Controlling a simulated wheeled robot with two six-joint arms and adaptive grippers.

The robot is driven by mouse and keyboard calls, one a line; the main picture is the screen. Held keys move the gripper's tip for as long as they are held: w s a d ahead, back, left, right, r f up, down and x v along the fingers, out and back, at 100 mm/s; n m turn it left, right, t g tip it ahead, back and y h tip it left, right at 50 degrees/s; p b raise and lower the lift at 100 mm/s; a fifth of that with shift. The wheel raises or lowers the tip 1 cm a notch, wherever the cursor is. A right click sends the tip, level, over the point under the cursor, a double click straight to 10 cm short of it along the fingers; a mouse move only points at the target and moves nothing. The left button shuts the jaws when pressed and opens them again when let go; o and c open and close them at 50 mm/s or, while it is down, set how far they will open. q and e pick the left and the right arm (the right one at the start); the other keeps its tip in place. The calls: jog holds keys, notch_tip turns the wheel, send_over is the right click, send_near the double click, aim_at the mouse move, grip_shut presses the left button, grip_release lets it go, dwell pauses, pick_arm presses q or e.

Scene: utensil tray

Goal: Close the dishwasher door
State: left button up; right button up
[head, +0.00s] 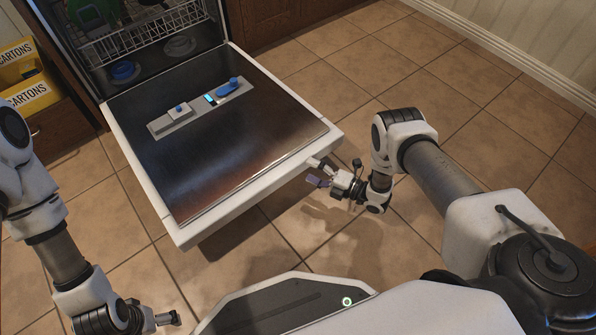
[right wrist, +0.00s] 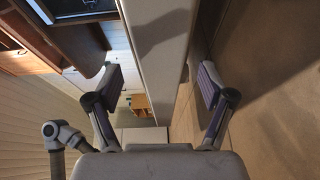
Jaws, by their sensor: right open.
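The dishwasher door (head: 158,198) is folded down, lying open with its dark shiny inner panel facing up and a white rim around it. My right gripper (head: 318,172) is open at the door's near right corner, one finger near the rim and one lower. In the right wrist view, the door's pale edge (right wrist: 160,60) runs between the spread fingers of the right gripper (right wrist: 162,88); contact cannot be told. My left gripper (head: 165,318) is low at the left, apart from the door; its jaw opening is unclear.
The dishwasher's wire rack (head: 145,38) shows inside the tub, with a blue item (head: 122,70) below. A detergent dispenser (head: 200,105) is set in the door panel. Yellow carton boxes (head: 25,85) stand at the left. Tiled floor (head: 470,85) is free at the right.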

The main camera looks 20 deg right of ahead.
aim_at(303, 167)
jog(key=b+x, duration=0.1)
jog(key=x, duration=0.3)
jog(key=shift+w+a+f+b, duration=0.15)
jog(key=shift+f+b, duration=0.1)
jog(key=shift+b, duration=0.15)
jog(key=shift+w+a+r, duration=0.1)
jog(key=shift+w+r, duration=0.05)
jog(key=shift+w, duration=0.05)
grip_shut()
jog(key=shift+r, duration=0.15)
